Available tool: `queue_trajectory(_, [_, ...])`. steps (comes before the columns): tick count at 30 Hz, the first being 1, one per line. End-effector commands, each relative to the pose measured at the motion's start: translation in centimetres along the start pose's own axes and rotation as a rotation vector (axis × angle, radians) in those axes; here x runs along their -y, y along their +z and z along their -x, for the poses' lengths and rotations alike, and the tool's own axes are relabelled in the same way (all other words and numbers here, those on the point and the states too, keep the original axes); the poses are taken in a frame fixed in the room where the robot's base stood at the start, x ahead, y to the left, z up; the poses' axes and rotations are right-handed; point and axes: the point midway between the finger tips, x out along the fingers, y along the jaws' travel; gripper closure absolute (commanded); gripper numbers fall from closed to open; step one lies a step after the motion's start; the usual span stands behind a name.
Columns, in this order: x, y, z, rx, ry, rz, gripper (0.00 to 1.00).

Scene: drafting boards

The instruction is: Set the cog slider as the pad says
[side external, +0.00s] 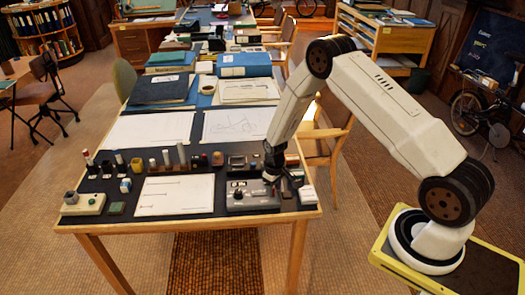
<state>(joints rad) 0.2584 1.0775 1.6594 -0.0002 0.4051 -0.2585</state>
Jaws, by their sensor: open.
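A dark grey control box (250,197) with small knobs and light markings lies near the front edge of the table, right of centre. I cannot make out which of its controls is the cog slider. A white pad (174,197) with thin lines and a small reddish mark lies flat to the left of the box; its marks are too small to read. My gripper (274,182) points down over the right back part of the box. It is open, and no held thing shows. Its fingers hide part of the box, and I cannot tell whether they touch it.
A row of small bottles, blocks and stamps (165,160) stands behind the pad. A small white block (308,195) is close to the right of my gripper. Drawing sheets (150,128) lie behind.

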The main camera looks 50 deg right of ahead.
Motion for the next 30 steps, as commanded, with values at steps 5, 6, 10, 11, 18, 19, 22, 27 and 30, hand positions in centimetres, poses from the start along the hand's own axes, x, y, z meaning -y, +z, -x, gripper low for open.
queue_trajectory(5, [-0.1,-0.1,1.3,-0.002,0.001,-0.001,0.41])
queue_trajectory(6, [-0.1,-0.1,1.6,-0.001,0.001,-0.001,0.41])
queue_trajectory(10, [-0.1,-0.1,2.9,-0.002,0.001,-0.001,0.41])
queue_trajectory(11, [-0.1,-0.1,3.3,-0.002,0.001,-0.001,0.41])
queue_trajectory(18, [0.0,0.0,6.0,0.000,0.000,-0.001,0.41])
queue_trajectory(19, [0.0,0.0,6.2,0.000,0.000,-0.001,0.41])
queue_trajectory(22, [0.0,0.0,7.0,0.001,0.000,-0.001,0.41])
queue_trajectory(27, [0.0,0.1,7.6,0.003,0.000,-0.001,0.41])
queue_trajectory(30, [0.0,0.1,7.7,0.003,-0.001,-0.001,0.41])
